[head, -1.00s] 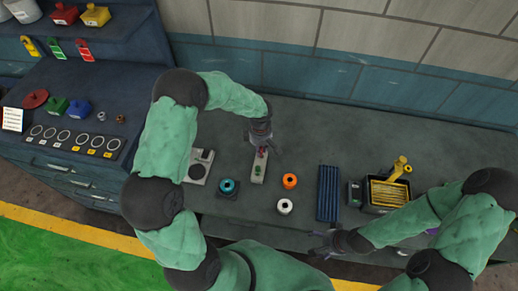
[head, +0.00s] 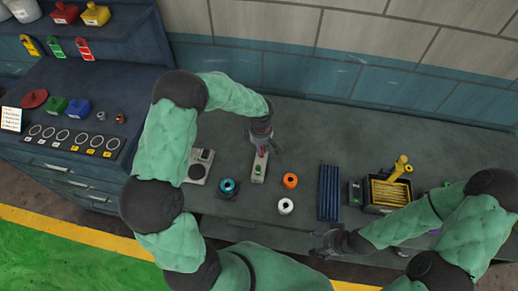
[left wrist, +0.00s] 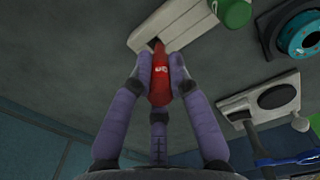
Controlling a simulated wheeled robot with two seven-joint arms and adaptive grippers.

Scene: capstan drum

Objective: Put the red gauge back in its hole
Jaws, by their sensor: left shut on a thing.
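The red gauge (left wrist: 160,75) is held between the fingers of my left gripper (left wrist: 161,72), which is shut on it. In the head view my left gripper (head: 262,147) is over the far end of a pale block (head: 259,172). The block also shows in the left wrist view (left wrist: 160,25), with a dark slot by the gauge's far end. I cannot tell whether the tip is inside the slot. A green gauge (head: 258,170) stands on the block, nearer the bench's front. My right gripper (head: 326,246) is open and empty near the front edge.
A grey device (head: 199,168) and a teal ring (head: 228,186) lie left of the block. An orange ring (head: 290,181) and a white ring (head: 286,206) lie right of it. A blue ribbed tray (head: 328,195) and a yellow-filled box (head: 388,193) stand further right.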

